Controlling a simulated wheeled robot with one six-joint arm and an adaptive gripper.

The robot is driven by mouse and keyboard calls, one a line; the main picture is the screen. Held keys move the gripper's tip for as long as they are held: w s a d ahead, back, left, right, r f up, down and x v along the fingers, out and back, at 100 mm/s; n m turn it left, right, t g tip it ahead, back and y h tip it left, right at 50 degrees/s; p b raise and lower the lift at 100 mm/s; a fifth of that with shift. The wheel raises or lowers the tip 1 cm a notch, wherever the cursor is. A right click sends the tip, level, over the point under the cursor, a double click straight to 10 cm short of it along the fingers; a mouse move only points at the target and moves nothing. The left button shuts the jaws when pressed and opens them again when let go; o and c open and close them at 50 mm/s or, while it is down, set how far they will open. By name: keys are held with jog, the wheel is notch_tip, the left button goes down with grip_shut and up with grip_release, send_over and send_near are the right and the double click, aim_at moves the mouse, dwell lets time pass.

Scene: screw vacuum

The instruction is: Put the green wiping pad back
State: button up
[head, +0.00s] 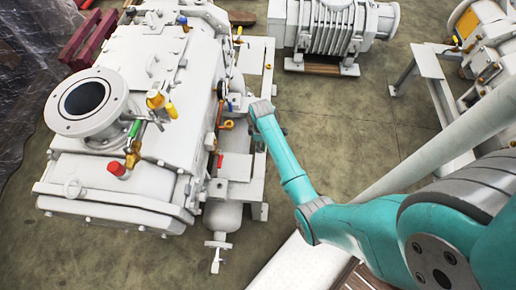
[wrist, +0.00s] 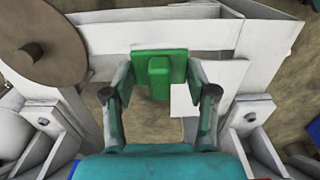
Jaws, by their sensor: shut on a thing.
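The green wiping pad (wrist: 158,66) shows in the wrist view, a flat green plate with a raised block on its near face. My gripper (wrist: 160,84) has one finger on each side of it and is shut on the pad. Beyond the pad is a white frame beam (wrist: 150,36); I cannot tell whether the pad touches it. In the head view my arm reaches down beside the right side of the large white vacuum machine (head: 150,60). I cannot make out the pad or the fingers there.
In the wrist view a brown disc (wrist: 45,65) is at upper left, and white frame parts (wrist: 262,70) stand close on the right. In the head view a ribbed white unit (head: 325,28) stands at the back. Open floor (head: 345,120) lies right of my forearm.

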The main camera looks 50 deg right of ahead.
jog(key=shift+f, duration=3.3)
jog(key=o, duration=1.2)
jog(key=shift+f, duration=0.1)
jog(key=shift+o, duration=0.2)
